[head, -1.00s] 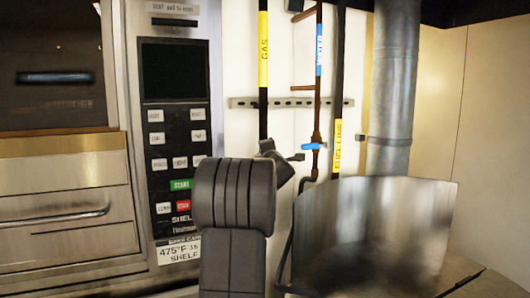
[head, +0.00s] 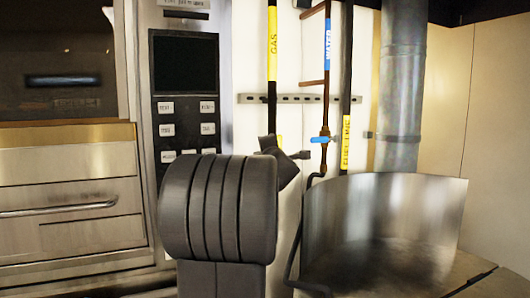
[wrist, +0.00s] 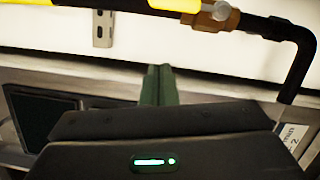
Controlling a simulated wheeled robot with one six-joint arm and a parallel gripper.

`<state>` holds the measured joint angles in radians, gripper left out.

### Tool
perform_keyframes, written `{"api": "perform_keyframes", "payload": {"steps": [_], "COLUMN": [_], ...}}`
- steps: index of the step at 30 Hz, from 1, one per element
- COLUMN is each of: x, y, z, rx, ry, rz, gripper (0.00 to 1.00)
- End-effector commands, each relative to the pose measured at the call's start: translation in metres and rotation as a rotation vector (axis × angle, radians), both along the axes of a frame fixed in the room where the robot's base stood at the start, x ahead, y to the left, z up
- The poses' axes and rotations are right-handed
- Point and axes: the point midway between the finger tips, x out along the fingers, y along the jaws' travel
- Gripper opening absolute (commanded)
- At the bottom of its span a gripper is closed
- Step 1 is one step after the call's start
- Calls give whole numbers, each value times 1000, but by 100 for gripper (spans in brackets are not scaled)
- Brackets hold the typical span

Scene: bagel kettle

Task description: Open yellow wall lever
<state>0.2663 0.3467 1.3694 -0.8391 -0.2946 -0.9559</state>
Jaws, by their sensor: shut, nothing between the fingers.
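In the wrist view a yellow piece (wrist: 175,4), which looks like the yellow lever, shows at the top edge beside a brass valve fitting (wrist: 212,18) on a black pipe. In the head view the black gas pipe (head: 272,82) with a yellow GAS label runs down behind my arm. A small yellow patch (head: 280,141) shows beside my wrist; I cannot tell if it is the lever. My gripper (wrist: 160,70) is shut and empty, its fingers together below the pipe in the wrist view, apart from the yellow piece.
A water pipe (head: 327,88) with a blue lever (head: 322,140) and another yellow-labelled pipe (head: 346,110) stand to the right. A curved metal guard (head: 385,225) is at lower right. The oven control panel (head: 184,90) is at left.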

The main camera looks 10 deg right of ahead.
Motion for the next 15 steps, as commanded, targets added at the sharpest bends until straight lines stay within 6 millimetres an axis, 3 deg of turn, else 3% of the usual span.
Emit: {"api": "perform_keyframes", "payload": {"steps": [6, 15], "x": [-22, -25], "y": [1, 1], "z": [0, 0], "rx": [1, 1], "ry": [0, 1], "rz": [-1, 0], "gripper": [0, 0]}}
